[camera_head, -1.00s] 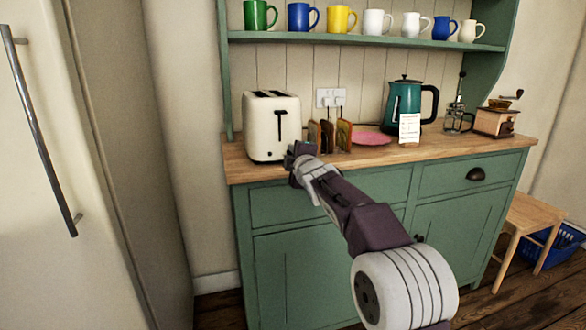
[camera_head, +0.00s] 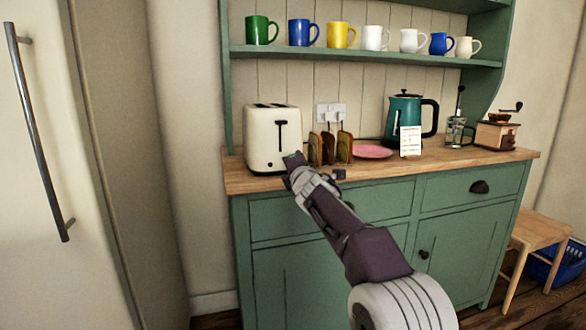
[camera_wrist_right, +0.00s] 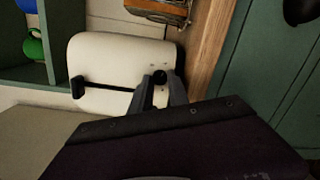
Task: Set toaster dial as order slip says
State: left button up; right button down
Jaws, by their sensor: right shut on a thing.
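The cream toaster (camera_head: 262,138) stands at the left end of the wooden counter, its dark lever slot facing out. My right gripper (camera_head: 294,160) is at the lower front of the toaster. In the right wrist view the toaster (camera_wrist_right: 115,62) looks turned on its side, and its small black dial (camera_wrist_right: 159,77) sits between the tips of my right gripper (camera_wrist_right: 161,84), which is shut on it. The dial is hidden in the head view. The white order slip (camera_head: 410,141) stands in front of the teal kettle; its writing is too small to read. My left gripper is not in view.
A toast rack (camera_head: 330,147) stands close right of the toaster, with a pink plate (camera_head: 371,151) beyond it. The teal kettle (camera_head: 404,115) and a coffee grinder (camera_head: 496,134) are further right. Several mugs line the shelf above. The counter's front strip is mostly clear.

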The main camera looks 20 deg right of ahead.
dwell(0.4)
jog(key=c, duration=1.3)
grip_release()
jog(key=shift+o, duration=0.2)
jog(key=s+b, duration=0.3)
jog(key=s, duration=0.6)
jog(key=shift+a+r, duration=0.2)
jog(key=shift+a, duration=0.1)
